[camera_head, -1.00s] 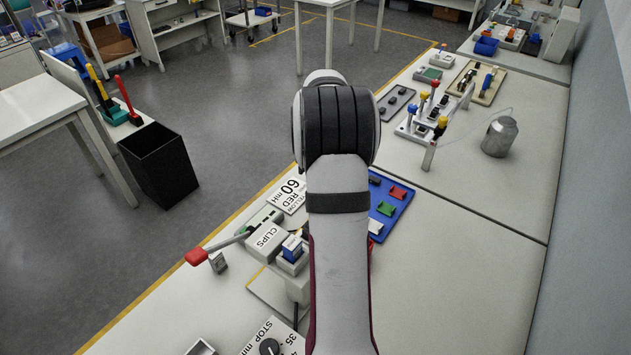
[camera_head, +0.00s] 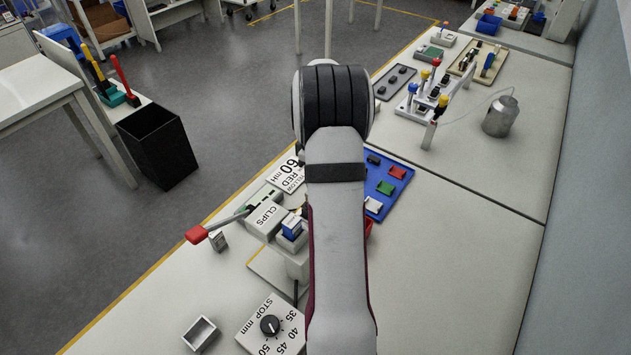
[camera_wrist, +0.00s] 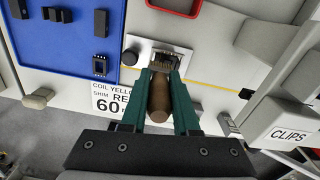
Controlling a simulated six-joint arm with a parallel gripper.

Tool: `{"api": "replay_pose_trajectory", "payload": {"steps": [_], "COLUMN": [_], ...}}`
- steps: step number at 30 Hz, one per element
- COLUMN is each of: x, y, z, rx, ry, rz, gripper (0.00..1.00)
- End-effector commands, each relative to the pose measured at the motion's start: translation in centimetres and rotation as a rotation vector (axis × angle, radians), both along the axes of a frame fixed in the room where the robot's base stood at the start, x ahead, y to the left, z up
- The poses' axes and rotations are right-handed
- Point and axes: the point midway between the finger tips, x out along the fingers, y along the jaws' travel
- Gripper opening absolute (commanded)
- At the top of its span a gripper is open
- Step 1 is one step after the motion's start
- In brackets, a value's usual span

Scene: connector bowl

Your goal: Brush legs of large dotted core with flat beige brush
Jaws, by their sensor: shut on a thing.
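In the wrist view my gripper (camera_wrist: 163,82) is shut on a brown-handled brush (camera_wrist: 158,100), between its two green fingers. The handle points back toward the wrist. Its far end, with a metallic-looking band, is over a small pale plate (camera_wrist: 140,54). I cannot tell whether the tip touches anything there. Several black parts lie on the blue tray; one (camera_wrist: 98,60) shows small light marks, but I cannot tell if it is the large dotted core. In the head view my arm hides the gripper and the brush.
The blue tray (camera_head: 392,206) holds red, green, white and black pieces. The CLIPS box (camera_head: 266,219), a red-handled lever (camera_head: 197,234), a STOP dial (camera_head: 270,325) and a small open box (camera_head: 201,333) stand near the arm.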

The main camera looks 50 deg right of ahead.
Motion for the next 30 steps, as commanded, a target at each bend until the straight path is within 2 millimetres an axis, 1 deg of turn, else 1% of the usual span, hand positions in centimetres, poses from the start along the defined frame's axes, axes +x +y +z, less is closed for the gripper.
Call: {"api": "replay_pose_trajectory", "payload": {"steps": [30], "x": [0.0], "y": [0.0], "z": [-1.4], "rx": [0.0], "ry": [0.0], "rz": [0.0], "gripper": [0.0]}}
